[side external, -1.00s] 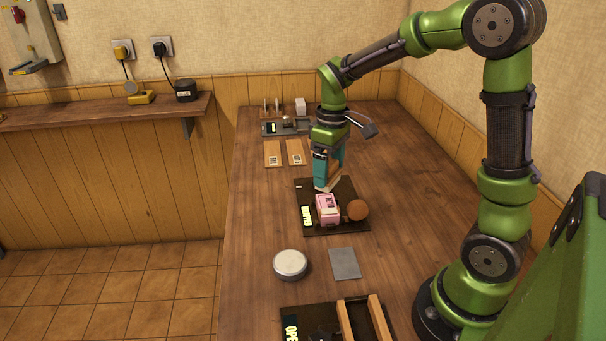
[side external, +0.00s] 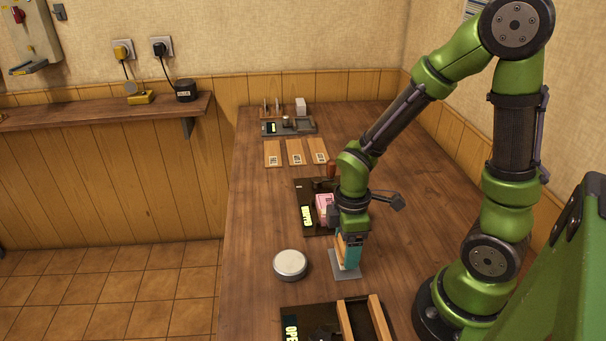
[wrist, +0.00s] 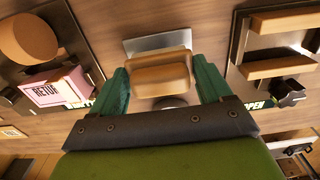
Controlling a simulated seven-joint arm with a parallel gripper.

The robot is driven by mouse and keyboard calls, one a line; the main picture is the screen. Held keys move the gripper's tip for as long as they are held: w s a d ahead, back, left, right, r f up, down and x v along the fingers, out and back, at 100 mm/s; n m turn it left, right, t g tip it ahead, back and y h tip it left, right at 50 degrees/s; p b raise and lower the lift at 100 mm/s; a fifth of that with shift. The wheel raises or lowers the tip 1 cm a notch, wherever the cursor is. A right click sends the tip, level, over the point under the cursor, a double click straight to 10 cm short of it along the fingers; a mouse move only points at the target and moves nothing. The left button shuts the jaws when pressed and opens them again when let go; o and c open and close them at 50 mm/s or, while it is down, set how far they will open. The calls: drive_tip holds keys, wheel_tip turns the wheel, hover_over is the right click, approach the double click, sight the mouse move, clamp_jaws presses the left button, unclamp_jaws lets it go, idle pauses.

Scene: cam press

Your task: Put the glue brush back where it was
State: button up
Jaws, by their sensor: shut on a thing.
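My gripper (side external: 346,254) points down over the grey plate (side external: 345,273) on the table, right of the round tin (side external: 290,264). In the wrist view its teal fingers (wrist: 162,85) are shut on a tan wooden block, which I take to be the glue brush (wrist: 160,78). The grey plate (wrist: 158,41) shows just beyond the brush there. The brush's lower end is hidden, so I cannot tell whether it touches the plate.
A dark base with a pink box (side external: 324,207) stands behind the gripper; the box also shows in the wrist view (wrist: 54,87). A base with two wooden rails (side external: 376,320) is at the front. Several wooden tiles (side external: 295,152) lie farther back.

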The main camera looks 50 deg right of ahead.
drive_tip(key=shift+f, duration=0.6)
drive_tip(key=o, duration=0.9)
drive_tip(key=shift+f, duration=0.15)
drive_tip(key=shift+c, duration=0.2)
wheel_tip(320, 180, up, 12)
drive_tip(key=shift+r, duration=0.1)
drive_tip(key=s+a+r+m+t+y, duration=0.1)
drive_tip(key=a+r+m+t+y, duration=0.1)
drive_tip(key=r+m+t, duration=0.5)
wheel_tip(320, 180, up, 3)
drive_tip(key=a+m, duration=0.1)
drive_tip(key=m, duration=0.5)
drive_tip(key=shift+s, duration=0.25)
